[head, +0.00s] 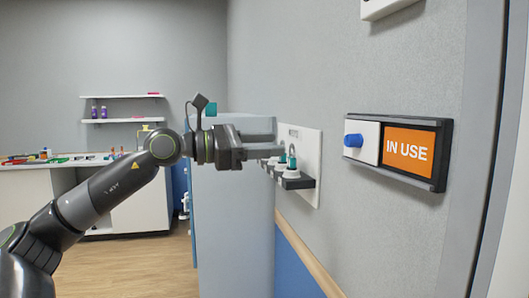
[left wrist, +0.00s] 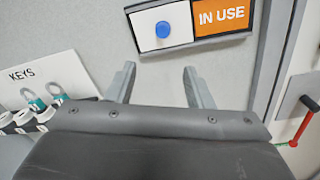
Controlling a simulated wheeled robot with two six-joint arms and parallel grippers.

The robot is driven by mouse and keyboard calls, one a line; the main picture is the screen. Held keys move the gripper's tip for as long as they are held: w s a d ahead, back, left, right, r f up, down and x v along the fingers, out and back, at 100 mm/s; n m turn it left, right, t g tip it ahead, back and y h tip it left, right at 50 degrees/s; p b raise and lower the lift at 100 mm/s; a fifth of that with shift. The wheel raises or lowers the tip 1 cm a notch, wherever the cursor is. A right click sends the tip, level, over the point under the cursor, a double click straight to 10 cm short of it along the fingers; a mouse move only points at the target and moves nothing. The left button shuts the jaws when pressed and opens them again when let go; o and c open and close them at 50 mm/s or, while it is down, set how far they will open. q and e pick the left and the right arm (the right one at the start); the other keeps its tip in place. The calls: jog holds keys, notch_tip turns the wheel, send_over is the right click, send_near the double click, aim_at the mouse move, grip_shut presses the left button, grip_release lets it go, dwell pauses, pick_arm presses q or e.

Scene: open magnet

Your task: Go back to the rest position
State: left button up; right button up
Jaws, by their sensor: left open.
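My left gripper (head: 277,140) is open and empty, in front of the wall in the head view. In the left wrist view its two fingers (left wrist: 159,72) stand apart with only wall between them. A wall sign (head: 442,160) has a dark frame, a white sliding panel with a blue knob (head: 353,140), and an orange area reading IN USE (head: 408,150). The white panel sits at the left of the frame. In the left wrist view the blue knob (left wrist: 162,30) is beyond the fingertips, not touched. My right gripper is not in view.
A white KEYS board (head: 312,150) with teal-tagged keys on a dark ledge is close behind my left gripper. A counter (head: 40,185) with small items and wall shelves (head: 122,96) stand farther back.

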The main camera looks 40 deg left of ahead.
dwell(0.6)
